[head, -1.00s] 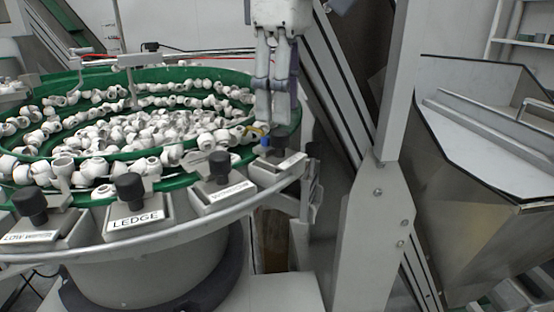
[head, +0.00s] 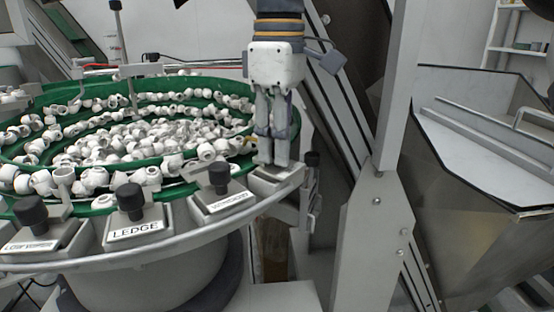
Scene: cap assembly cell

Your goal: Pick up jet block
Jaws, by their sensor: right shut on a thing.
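My right gripper (head: 272,160) comes down from above at the right side of the bowl's rim. It is shut on the jet block (head: 279,178), a grey block with a pale label too small to read. The fingers hide its upper part. The block appears to sit on the rim, at the end of the row of labelled blocks; I cannot see a gap beneath it. My left gripper is not in view.
A green feeder bowl (head: 166,163) full of white fittings fills the left. Along its rim stand black-knobbed blocks, including the LEDGE block (head: 133,234) and the nearest neighbour block (head: 222,203). A grey upright post (head: 392,100) and metal hopper (head: 470,200) stand right.

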